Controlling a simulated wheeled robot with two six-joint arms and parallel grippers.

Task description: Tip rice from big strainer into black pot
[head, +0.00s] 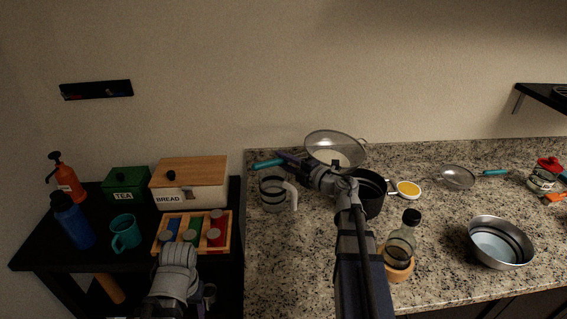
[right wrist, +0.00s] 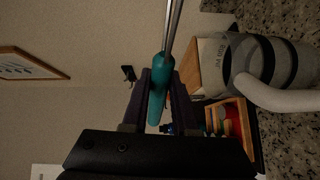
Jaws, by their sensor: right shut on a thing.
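The big strainer (head: 335,142) has a wide mesh bowl and a teal handle (head: 267,164). Its bowl shows behind the black pot, up and to its left in the head view, with pale rice (head: 330,157) low in it. My right gripper (head: 290,158) is shut on the teal handle, which also shows between the fingers in the right wrist view (right wrist: 160,88). The black pot (head: 373,201) stands on the counter, partly hidden by my right arm. My left arm is low at the left; its gripper (head: 204,300) is too unclear to judge.
A measuring jug (head: 273,194) stands left of the pot. A yellow-filled cup (head: 408,188) and a bottle (head: 402,240) are close to its right. A small strainer (head: 458,177) and a metal bowl (head: 500,243) lie farther right. The front-left counter is clear.

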